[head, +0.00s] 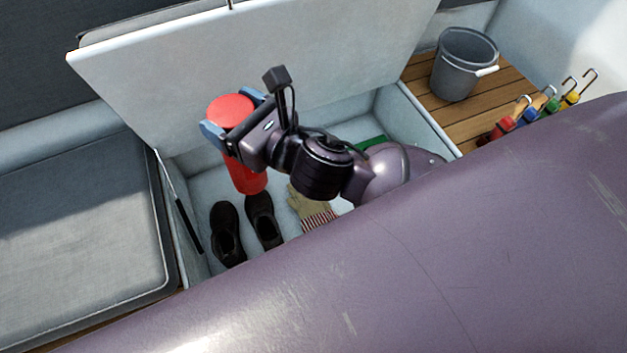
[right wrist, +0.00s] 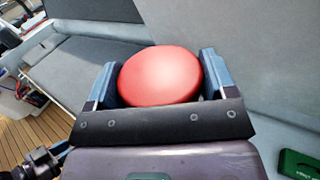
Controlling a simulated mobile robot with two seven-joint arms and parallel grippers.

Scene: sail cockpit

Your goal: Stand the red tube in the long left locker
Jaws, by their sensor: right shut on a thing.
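The red tube (head: 247,176) is held upright, slightly tilted, by my right gripper (head: 230,119) near its top end. In the right wrist view the tube's round red top (right wrist: 160,75) sits between the two blue fingers of the gripper (right wrist: 160,82). The tube is above the open locker (head: 197,184), whose pale floor shows below. Whether the tube's lower end touches the locker floor I cannot tell.
The raised lid (head: 170,75) stands behind the locker. A grey cushion (head: 80,220) is at left. A bucket (head: 464,65) and colored-handled items (head: 530,115) are at right. My arm covers the front.

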